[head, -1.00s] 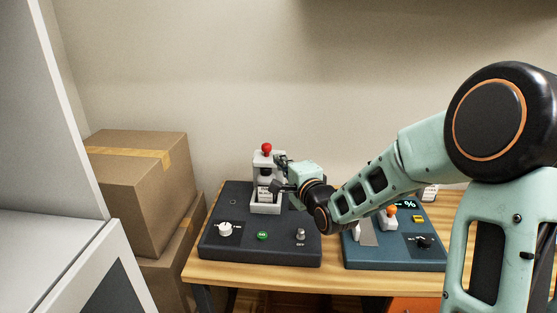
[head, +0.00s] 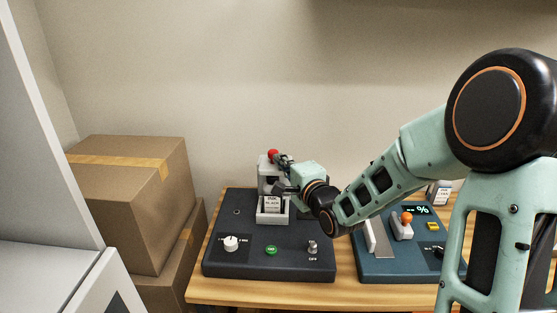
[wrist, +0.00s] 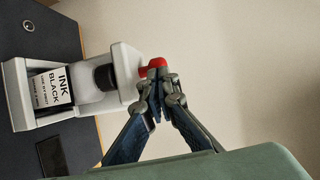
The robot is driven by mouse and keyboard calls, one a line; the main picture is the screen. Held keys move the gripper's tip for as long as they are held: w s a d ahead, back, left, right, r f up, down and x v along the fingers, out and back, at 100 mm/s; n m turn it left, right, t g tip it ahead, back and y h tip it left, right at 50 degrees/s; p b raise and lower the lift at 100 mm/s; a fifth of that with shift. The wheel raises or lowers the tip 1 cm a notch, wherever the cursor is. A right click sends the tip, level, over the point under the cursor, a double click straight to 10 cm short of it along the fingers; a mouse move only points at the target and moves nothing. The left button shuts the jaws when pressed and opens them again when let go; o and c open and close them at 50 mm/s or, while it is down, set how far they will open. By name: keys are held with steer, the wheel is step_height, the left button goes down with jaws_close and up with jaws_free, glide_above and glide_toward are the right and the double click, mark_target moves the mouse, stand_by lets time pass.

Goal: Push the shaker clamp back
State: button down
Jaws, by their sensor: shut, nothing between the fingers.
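The shaker clamp is a pale grey frame (head: 266,168) on the dark left-hand panel, with a red knob (head: 272,154) at its top. A container labelled "INK BLACK" (wrist: 58,86) sits inside the frame, under a dark round pad (wrist: 104,77). My gripper (head: 281,158) is shut and empty at the right side of the red knob. In the wrist view, my fingertips (wrist: 160,82) overlap the red knob (wrist: 153,64), which shows just behind them; whether they touch it I cannot tell.
The dark panel (head: 255,263) carries a white dial (head: 231,243), a green button (head: 271,250) and a metal switch (head: 312,247). A blue panel (head: 385,270) with an orange-knobbed lever (head: 406,218) stands to the right. Cardboard boxes (head: 130,220) stand at left.

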steer(key=shift+w+a, duration=0.15)
steer(key=shift+w, duration=0.2)
stand_by(0.3)
steer(key=w, duration=0.6)
stand_by(0.5)
